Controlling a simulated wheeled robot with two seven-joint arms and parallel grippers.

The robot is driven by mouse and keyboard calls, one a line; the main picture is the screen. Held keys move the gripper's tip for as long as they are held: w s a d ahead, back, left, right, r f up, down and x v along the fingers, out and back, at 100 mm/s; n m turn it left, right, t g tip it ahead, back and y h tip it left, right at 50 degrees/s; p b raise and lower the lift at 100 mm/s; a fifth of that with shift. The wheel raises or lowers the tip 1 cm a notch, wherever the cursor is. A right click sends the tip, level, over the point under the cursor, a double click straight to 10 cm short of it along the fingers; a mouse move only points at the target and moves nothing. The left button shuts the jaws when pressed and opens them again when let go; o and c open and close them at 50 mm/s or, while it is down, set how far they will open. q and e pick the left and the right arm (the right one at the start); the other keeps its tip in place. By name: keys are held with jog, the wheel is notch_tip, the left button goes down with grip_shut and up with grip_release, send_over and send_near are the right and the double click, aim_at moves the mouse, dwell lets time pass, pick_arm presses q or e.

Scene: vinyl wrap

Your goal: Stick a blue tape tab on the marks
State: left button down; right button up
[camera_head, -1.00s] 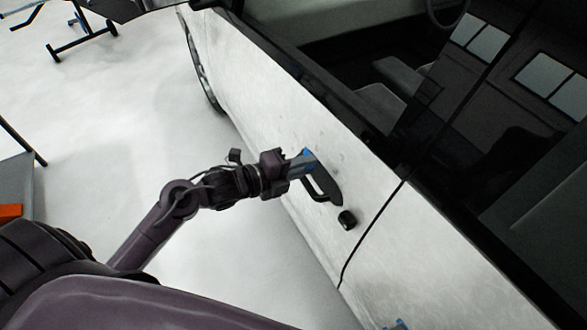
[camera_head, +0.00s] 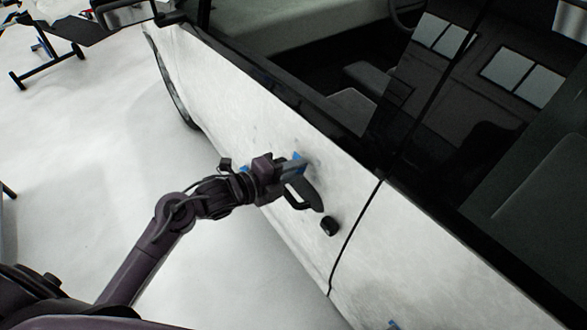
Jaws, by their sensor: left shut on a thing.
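My left gripper (camera_head: 294,168) reaches in from the lower left to the white car door (camera_head: 300,130). It is shut on a small blue tape tab (camera_head: 299,157), which shows at its fingertips close to the door panel, just above the dark door handle (camera_head: 312,198). I cannot tell whether the tab touches the panel. Faint dark marks (camera_head: 265,127) show on the door up and left of the gripper. Another blue piece (camera_head: 245,170) shows behind my left wrist. My right gripper is not in view.
A round black lock piece (camera_head: 329,226) sits on the door near the door seam (camera_head: 345,250). Another blue tab (camera_head: 394,325) shows at the bottom edge. A black stand (camera_head: 45,60) is at the top left.

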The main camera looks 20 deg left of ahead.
pick_arm(q)
jog(key=shift+w+d+f+b, duration=0.15)
jog(key=shift+w+d+b, duration=0.3)
jog(key=shift+w+b, duration=0.1)
dwell(1.2)
dwell(0.3)
jog(key=c, duration=1.2)
grip_release()
jog(key=shift+w, duration=0.1)
